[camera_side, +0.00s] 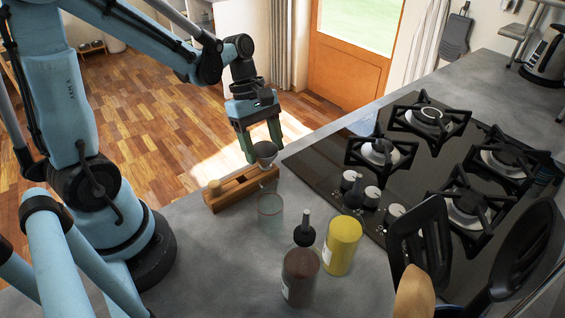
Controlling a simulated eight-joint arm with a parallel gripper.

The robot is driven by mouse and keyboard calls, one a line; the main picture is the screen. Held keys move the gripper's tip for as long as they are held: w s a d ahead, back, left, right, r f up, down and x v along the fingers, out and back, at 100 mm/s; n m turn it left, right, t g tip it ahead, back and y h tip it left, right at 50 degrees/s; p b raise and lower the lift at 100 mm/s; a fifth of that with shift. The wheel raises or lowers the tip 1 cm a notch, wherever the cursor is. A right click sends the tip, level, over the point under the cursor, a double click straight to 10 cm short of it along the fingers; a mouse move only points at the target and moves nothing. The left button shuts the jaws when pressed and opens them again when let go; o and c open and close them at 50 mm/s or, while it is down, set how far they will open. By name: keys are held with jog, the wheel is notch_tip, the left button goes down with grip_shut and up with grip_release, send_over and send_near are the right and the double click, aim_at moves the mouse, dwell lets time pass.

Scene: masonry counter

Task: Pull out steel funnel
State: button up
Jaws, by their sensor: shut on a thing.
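The steel funnel (265,150) is a small grey cone near the counter's far left edge. My gripper (259,146) points down with its green fingers at the funnel, shut on it. The funnel is just above a wooden block (231,190). Below it is a small clear, glassy shape (268,182), and I cannot tell whether the funnel's stem is inside anything. The fingers partly hide the funnel.
A clear glass (270,209) stands just in front of the block. The black gas hob (320,165) is to the right. Dark utensils (420,245) rise at front right.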

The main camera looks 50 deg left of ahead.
jog(key=o, duration=0.6)
jog(key=c, duration=0.7)
jog(key=shift+r, duration=0.1)
jog(key=shift+r, duration=1.05)
jog(key=shift+r, duration=1.45)
